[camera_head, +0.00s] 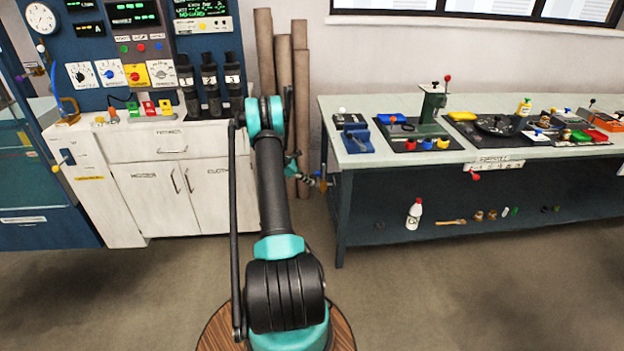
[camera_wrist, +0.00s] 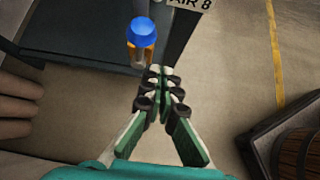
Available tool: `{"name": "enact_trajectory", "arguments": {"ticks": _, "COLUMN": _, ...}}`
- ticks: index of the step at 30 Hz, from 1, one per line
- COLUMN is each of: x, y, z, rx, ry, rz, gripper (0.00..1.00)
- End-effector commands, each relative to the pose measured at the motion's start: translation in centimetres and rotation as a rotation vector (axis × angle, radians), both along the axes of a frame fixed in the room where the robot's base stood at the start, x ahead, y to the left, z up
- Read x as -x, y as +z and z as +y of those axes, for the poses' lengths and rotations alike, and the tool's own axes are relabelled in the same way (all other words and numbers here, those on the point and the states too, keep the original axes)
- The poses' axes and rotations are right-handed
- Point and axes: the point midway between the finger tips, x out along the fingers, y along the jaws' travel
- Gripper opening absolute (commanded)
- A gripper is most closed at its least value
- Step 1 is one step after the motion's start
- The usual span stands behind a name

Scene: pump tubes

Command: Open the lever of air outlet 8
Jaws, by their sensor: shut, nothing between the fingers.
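A sign reading "AIR 8" (camera_wrist: 188,4) is at the top of the wrist view. Just left of it is the air outlet with a rounded blue end (camera_wrist: 145,31) and an orange part (camera_wrist: 142,54) below it. My gripper (camera_wrist: 160,71) is shut and empty, with its green and black fingertips just below and right of the orange part. I cannot tell whether they touch it. In the head view my gripper (camera_head: 292,158) is small beside the left end of the workbench, partly hidden by my arm. The lever's exact position is unclear.
The workbench (camera_head: 345,190) stands to the right, with tools and parts on top. Brown tubes (camera_head: 282,65) lean on the wall behind my arm. A white cabinet (camera_head: 150,205) is on the left. The floor (camera_head: 450,290) in front of the bench is clear.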

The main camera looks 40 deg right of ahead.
Motion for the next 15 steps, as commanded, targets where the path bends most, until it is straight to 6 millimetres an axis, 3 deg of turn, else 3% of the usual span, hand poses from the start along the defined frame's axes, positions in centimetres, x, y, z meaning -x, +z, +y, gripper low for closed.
{"name": "enact_trajectory", "arguments": {"ticks": 9, "x": -6.0, "y": 1.6, "z": 2.3, "rx": -0.002, "ry": 0.001, "rz": 0.000, "gripper": 0.00}}
{"name": "enact_trajectory", "arguments": {"ticks": 15, "x": -8.4, "y": 2.4, "z": 3.1, "rx": -0.003, "ry": 0.002, "rz": 0.000, "gripper": 0.00}}
